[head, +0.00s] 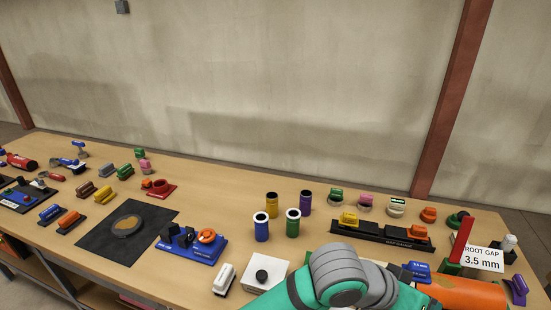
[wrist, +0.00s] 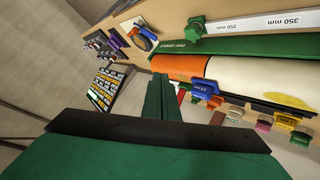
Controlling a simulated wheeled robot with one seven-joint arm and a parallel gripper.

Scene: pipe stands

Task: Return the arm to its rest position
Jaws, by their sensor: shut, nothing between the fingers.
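My arm, teal with a thick grey joint (head: 345,275), reaches in from the bottom edge of the head view, right of centre. Its far end is out of that view. In the wrist view my gripper (wrist: 162,98) shows as green fingers standing close together beyond a black bar. It is shut and holds nothing. The wrist picture is tilted. An orange and cream pipe (wrist: 245,75) lies in a green stand beyond the fingers, to the right, and the fingers look apart from it. The same orange pipe (head: 470,293) shows at the lower right of the head view.
The workbench (head: 215,190) is crowded. Yellow, purple, blue and green cups (head: 262,228) stand mid-bench. A black gauge rack (head: 380,233) and a ROOT GAP sign (head: 478,257) stand at right. A black mat (head: 95,240) lies at left. The wrist view shows pliers (wrist: 145,40).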

